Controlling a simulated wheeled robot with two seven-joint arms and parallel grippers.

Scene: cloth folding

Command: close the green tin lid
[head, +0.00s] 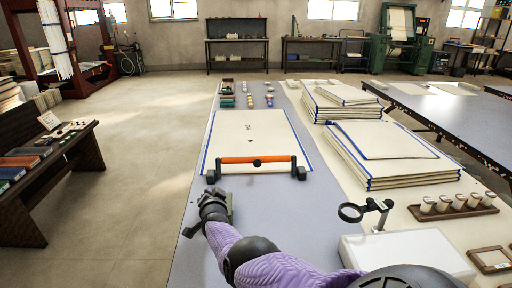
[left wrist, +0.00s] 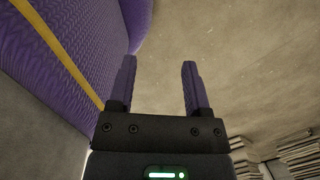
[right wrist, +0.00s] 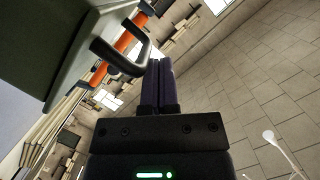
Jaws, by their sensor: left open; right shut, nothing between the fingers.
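A grey-green, box-like thing with a dark green face, probably the green tin (right wrist: 65,40), fills the upper left of the right wrist view. A dark loop handle (right wrist: 125,62) stands out from it. In the head view only a small grey-green part (head: 231,206) shows beside my right wrist; my arm hides the rest. I cannot tell how far its lid is open. My right gripper (head: 211,194) is shut and empty, its fingertips close beside the handle; whether they touch is unclear. My left gripper (left wrist: 158,66) is open and empty over bare floor, outside the head view.
An orange bar with black end blocks (head: 256,160) lies across a blue-edged cream cloth (head: 250,135) on the long grey table (head: 190,262). Open floor lies left.

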